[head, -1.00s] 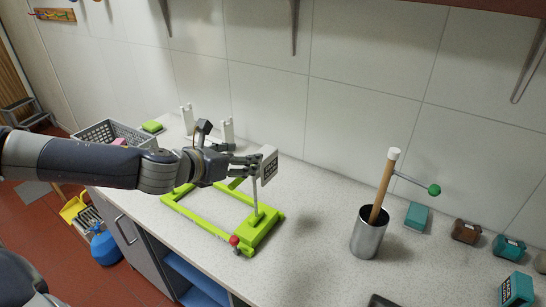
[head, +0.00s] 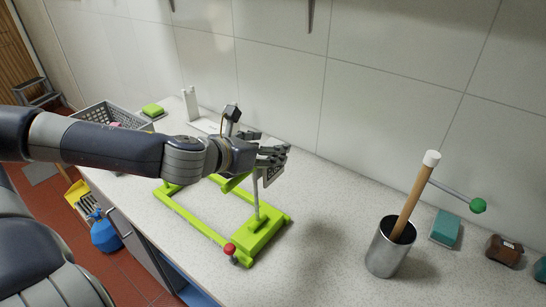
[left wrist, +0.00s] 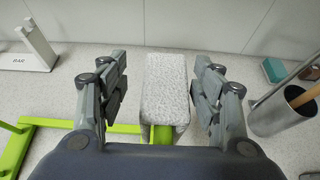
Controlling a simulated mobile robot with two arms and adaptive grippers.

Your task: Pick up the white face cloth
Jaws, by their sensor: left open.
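A white, speckled, cloth-like piece (left wrist: 165,88), seemingly the face cloth, shows between my fingers in the left wrist view. It sits at the top of the post of a lime-green frame (head: 262,232). In the head view, only a small labelled part of the piece (head: 273,174) shows below my fingers. My left gripper (head: 274,156) is at the top of the post. In the left wrist view, its open fingers (left wrist: 165,72) stand on both sides of the piece, with gaps visible. My right gripper is out of view.
A metal cup (head: 390,248) with a wooden-handled tool stands to the right. A white stand (head: 192,104) is behind my arm and a grey basket (head: 106,113) at the left. A teal block (head: 445,228) lies near the wall. The counter between frame and cup is clear.

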